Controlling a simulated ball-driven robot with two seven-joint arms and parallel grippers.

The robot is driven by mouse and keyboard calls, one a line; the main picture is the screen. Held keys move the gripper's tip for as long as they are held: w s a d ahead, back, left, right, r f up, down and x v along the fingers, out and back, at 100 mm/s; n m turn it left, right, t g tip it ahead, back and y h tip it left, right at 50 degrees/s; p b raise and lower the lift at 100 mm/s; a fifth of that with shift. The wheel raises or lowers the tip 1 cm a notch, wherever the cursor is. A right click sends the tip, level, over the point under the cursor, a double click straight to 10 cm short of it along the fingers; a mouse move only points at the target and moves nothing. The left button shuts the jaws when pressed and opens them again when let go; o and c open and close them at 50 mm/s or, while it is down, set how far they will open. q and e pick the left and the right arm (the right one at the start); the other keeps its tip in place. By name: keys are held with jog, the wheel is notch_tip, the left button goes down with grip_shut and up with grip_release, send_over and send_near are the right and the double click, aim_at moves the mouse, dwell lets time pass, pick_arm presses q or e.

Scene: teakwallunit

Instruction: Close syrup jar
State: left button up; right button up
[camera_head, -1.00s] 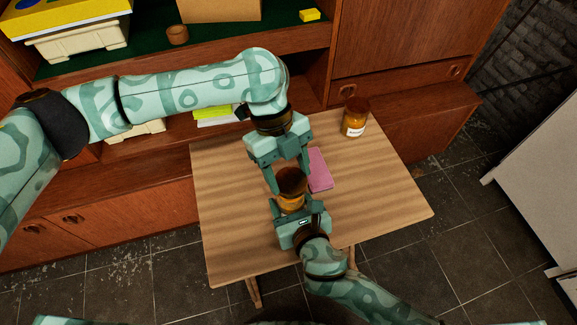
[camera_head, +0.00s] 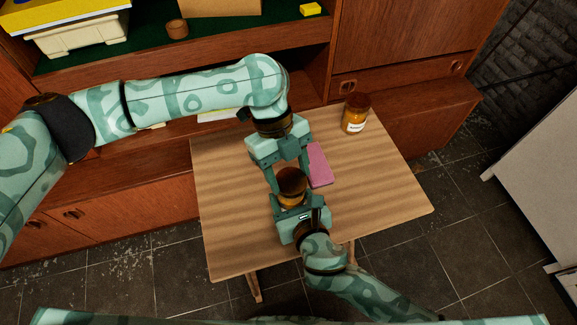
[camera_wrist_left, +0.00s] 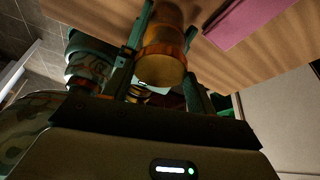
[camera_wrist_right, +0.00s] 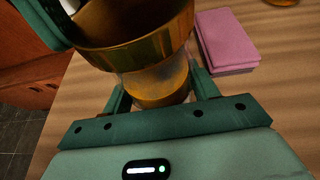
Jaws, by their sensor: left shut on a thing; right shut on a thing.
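The syrup jar (camera_head: 291,203) is amber and stands low over the table between my grippers. Its round brown lid (camera_head: 291,180) is at the jar's top. My left gripper (camera_head: 289,184) reaches down from behind and is shut on the lid. My right gripper (camera_head: 296,207) comes from the front and is shut on the jar's body. In the right wrist view the wide lid (camera_wrist_right: 135,50) is above the jar (camera_wrist_right: 160,88). I cannot tell whether the lid is fully seated. The left wrist view shows the lid (camera_wrist_left: 163,62) between the fingers.
A pink block (camera_head: 319,166) lies on the wooden table (camera_head: 385,190), just right of the jar. A second amber jar (camera_head: 355,115) with a white label stands at the table's back right. The table's right side is clear. A wooden wall unit (camera_head: 395,65) stands behind.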

pick_arm(q)
jog(key=shift+f, duration=0.55)
dwell(0.4)
pick_arm(e)
grip_shut()
pick_arm(q)
jog(key=m, duration=0.2)
jog(key=m+y, duration=0.1)
jog(key=shift+d+m+g, duration=0.25)
jog(key=shift+m+g, duration=0.05)
jog(key=m+y, duration=0.1)
jog(key=m, duration=0.3)
jog(key=shift+d+y, duration=0.2)
jog(key=shift+y, duration=0.2)
jog(key=m+y, duration=0.1)
jog(key=m, duration=0.3)
jog(key=shift+d+y, duration=0.2)
jog(key=shift+y, duration=0.2)
jog(key=m+t+y, duration=0.1)
jog(key=m, duration=0.4)
jog(key=shift+s+d, duration=0.1)
jog(key=m+t+y, duration=0.1)
jog(key=m, duration=0.2)
jog(key=shift+s, duration=0.1)
jog(key=m+t, duration=0.1)
jog(key=m, duration=0.2)
jog(key=shift+t+y, duration=0.3)
